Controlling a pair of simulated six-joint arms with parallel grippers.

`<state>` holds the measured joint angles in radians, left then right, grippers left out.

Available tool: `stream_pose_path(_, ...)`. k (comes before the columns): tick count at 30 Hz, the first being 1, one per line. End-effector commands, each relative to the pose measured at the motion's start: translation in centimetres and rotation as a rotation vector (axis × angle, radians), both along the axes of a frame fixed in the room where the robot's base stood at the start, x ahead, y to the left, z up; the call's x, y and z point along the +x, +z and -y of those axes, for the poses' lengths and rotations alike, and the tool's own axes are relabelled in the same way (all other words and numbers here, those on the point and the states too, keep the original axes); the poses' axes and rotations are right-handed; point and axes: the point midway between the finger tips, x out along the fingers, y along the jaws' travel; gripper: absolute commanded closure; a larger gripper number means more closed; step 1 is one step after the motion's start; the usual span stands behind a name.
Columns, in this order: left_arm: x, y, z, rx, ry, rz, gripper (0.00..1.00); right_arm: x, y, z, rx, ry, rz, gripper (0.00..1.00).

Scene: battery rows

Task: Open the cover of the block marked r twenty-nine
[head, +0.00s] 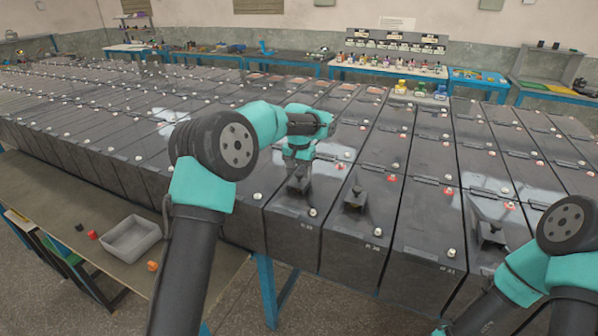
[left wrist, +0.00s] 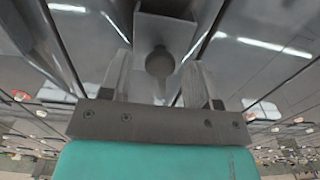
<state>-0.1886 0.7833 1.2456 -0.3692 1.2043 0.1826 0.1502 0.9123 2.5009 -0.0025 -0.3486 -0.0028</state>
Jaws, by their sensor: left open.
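The block (head: 292,235) under my left gripper has a small front label that looks like 29, though it is hard to read. My left gripper (head: 298,183) is low over this block's top, near its front end. In the left wrist view, my left gripper (left wrist: 161,88) is open, with one finger on each side of a dark round knob (left wrist: 160,62) beside a grey upright piece. I cannot tell whether the fingers touch the knob. The cover beneath is mostly hidden by the gripper in the head view. My right gripper is outside the frame.
The neighbouring block (head: 355,235), labelled about 30, carries a black knobbed fitting (head: 354,198). A similar fitting (head: 491,234) stands farther right, near my right arm. Many dark blocks with terminals fill the rows. A grey bin (head: 132,238) sits on the low bench at left.

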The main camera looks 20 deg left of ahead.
Motion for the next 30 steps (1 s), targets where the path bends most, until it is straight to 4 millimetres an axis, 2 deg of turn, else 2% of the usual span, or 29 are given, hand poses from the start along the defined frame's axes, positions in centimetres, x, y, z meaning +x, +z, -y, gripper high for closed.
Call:
stream_pose_path(9,0.01,-0.22,0.0,0.0,0.0,0.001,0.44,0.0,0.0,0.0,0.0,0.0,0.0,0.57)
stream_pose_path(26,0.01,-0.18,0.01,0.0,0.0,0.001,0.98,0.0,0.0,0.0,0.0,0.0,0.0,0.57)
stream_pose_path(30,0.01,-0.17,0.02,0.0,0.0,0.001,1.0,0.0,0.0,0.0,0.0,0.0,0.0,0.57)
